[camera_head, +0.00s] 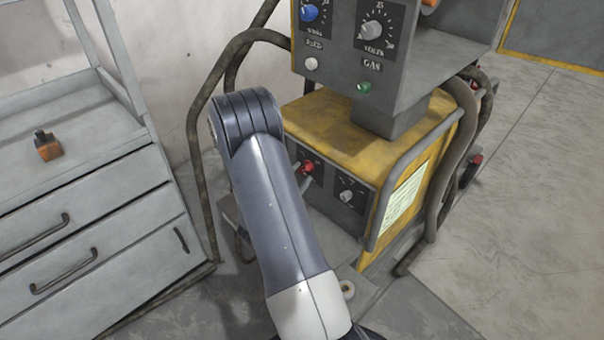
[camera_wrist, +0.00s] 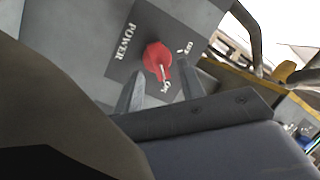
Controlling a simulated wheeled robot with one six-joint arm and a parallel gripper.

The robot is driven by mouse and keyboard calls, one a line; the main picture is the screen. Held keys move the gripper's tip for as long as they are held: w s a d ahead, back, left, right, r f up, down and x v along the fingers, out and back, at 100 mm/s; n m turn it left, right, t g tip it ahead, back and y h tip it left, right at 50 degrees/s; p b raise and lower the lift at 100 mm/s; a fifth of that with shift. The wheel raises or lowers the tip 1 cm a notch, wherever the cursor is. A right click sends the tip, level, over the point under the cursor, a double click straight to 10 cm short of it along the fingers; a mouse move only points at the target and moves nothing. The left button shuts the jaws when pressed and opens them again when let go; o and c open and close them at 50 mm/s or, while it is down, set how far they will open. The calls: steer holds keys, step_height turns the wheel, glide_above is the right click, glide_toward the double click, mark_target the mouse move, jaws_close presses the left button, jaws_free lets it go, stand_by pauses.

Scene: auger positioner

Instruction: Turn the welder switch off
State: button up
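The welder switch is a red round knob (camera_wrist: 157,57) on a dark panel marked POWER in the wrist view. Its white pointer line is turned toward the ON mark; the OFF mark is to the upper right of the knob. In the head view the red knob (camera_head: 308,167) is on the front of the yellow welder (camera_head: 330,140). My gripper (camera_wrist: 160,75) is open, its two grey fingers apart with tips near the knob's lower left and lower right. Contact with the knob cannot be told. In the head view my arm hides most of the gripper.
A grey control box (camera_head: 345,45) with blue and grey dials, a white button and a green button stands above the welder. Another dial (camera_head: 347,195) is right of the switch. Hoses (camera_head: 197,120) run left of the welder. A grey drawer cabinet (camera_head: 95,225) stands at left.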

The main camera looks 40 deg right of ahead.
steer(key=shift+x, duration=0.85)
steer(key=shift+c, duration=0.2)
jaws_close()
